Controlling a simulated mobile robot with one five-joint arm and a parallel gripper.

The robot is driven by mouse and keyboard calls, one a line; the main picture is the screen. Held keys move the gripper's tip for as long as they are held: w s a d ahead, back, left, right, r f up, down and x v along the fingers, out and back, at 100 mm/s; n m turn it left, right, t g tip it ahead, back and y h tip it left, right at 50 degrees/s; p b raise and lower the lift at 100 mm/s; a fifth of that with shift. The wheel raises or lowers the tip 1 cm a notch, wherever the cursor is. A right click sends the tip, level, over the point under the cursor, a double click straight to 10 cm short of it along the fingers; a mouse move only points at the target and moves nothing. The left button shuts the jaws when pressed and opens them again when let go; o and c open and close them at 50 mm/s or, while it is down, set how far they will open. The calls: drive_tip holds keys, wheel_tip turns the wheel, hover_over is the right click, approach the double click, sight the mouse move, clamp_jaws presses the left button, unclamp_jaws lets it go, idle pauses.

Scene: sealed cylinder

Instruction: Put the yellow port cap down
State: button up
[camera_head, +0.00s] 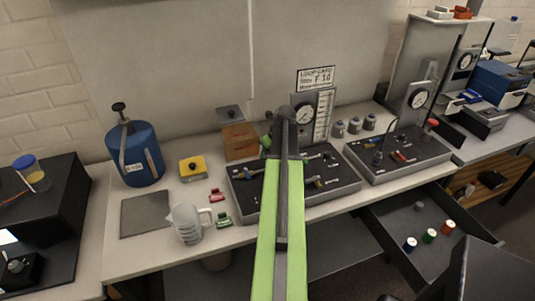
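I cannot make out a yellow port cap for certain. A squat yellow block with a dark knob on top (193,167) sits on the bench right of the blue cylinder. A small yellowish fitting (317,182) shows on the dark gauge panel (335,186). My green arm reaches up the middle of the view, over that panel. My gripper (286,113) is at its far dark end, in front of the gauge. Its fingers are too small and too hidden by the arm to show whether they are open or hold anything.
A blue cylinder (136,154), a clear jug (187,223) and small red (216,195) and green (223,220) pieces stand on the left bench. A grey mat (145,214) is bare. A second gauge panel (400,155) is at right, above an open drawer (405,222) holding several spools.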

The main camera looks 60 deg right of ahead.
drive_tip(key=o, duration=0.4)
drive_tip(key=shift+c, duration=0.2)
drive_tip(key=shift+r+p, duration=0.6)
drive_tip(key=p+v, duration=1)
drive_tip(key=v, duration=0.1)
drive_tip(key=shift+s+r+p, duration=0.2)
drive_tip(key=shift+r+p, duration=0.05)
drive_tip(key=shift+p, duration=0.05)
